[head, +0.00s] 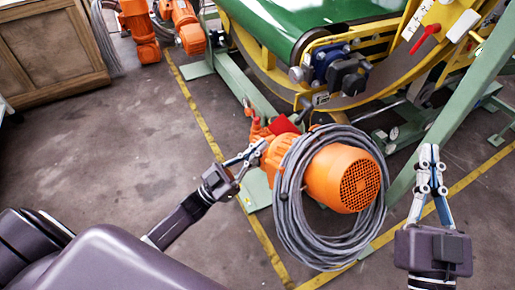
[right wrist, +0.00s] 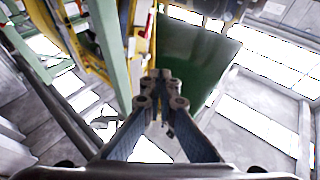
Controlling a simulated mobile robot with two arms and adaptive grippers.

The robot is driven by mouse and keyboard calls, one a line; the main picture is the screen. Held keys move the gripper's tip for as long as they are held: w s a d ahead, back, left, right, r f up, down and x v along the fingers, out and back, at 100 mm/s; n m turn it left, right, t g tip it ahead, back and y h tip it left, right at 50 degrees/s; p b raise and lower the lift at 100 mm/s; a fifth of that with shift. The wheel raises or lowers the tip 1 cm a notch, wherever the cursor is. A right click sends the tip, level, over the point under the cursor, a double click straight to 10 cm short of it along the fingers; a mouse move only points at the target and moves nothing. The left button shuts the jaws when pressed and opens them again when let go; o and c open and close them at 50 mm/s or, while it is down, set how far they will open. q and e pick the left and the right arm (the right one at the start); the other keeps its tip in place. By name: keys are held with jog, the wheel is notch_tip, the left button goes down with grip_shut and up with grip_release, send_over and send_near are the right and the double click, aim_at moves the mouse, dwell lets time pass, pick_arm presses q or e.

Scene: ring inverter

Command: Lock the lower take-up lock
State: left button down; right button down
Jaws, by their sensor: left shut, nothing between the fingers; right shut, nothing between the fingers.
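A red lever (head: 428,32) sits beside a white scale on the yellow frame at the upper right. A red flat part (head: 283,126) shows low on the machine, behind the orange motor; I cannot tell which of these is the lower take-up lock. My left gripper (head: 260,150) is shut and empty, its tips close to the left side of the motor housing; contact is unclear. My right gripper (head: 429,150) is shut and empty, raised to the right of the motor. In the right wrist view its closed fingertips (right wrist: 161,76) point toward the green belt and yellow frame.
The orange motor (head: 345,178) carries a coil of grey cable (head: 290,215). A green diagonal beam (head: 455,110) stands behind my right gripper. The green belt (head: 290,15) is above. A wooden crate (head: 45,50) is at the upper left; the floor at left is clear.

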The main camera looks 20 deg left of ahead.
pick_arm(q)
jog(key=shift+s+a+f, duration=0.15)
jog(key=shift+f, duration=0.05)
jog(key=shift+r, duration=0.1)
